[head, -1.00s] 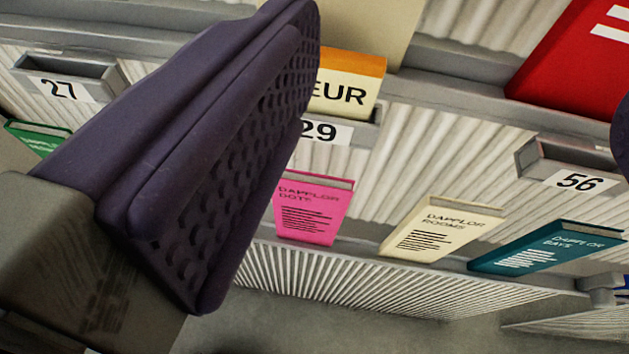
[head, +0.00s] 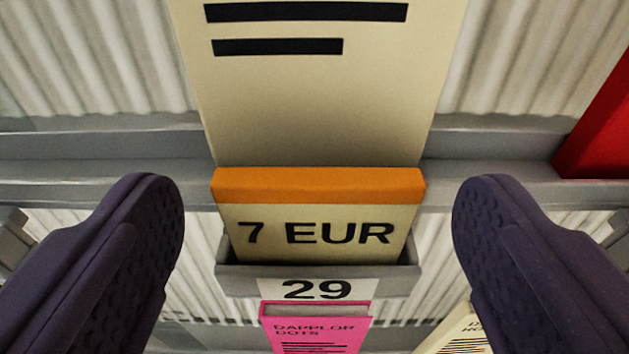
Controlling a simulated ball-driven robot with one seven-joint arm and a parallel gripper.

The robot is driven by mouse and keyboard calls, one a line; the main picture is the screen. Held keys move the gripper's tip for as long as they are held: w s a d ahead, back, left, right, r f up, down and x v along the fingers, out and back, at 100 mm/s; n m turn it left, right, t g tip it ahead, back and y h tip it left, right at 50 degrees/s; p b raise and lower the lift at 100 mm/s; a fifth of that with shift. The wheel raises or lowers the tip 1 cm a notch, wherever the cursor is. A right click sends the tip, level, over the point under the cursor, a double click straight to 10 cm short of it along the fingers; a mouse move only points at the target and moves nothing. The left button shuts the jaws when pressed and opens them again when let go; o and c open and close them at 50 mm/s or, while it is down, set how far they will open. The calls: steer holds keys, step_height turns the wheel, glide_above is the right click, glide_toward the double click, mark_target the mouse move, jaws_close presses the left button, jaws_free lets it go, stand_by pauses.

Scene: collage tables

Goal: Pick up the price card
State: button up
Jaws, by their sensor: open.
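The price card (head: 317,232) is cream with an orange top band and reads "7 EUR". It stands in a small grey holder (head: 232,282) labelled 29, which hides its lower edge. My gripper (head: 318,215) is open, with one dark purple padded finger on each side of the card. Gaps show between both fingers and the card, and nothing is between the pads but the card and its holder in line of view. How far the fingertips are from the card in depth, I cannot tell.
A large cream book or board (head: 320,110) stands right behind the card on a grey shelf ledge (head: 90,170). A red item (head: 605,125) is at the right. Below are a pink "Dapplor Dots" booklet (head: 315,328) and a cream booklet (head: 460,332).

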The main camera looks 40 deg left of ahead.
steer(key=c, duration=1.1)
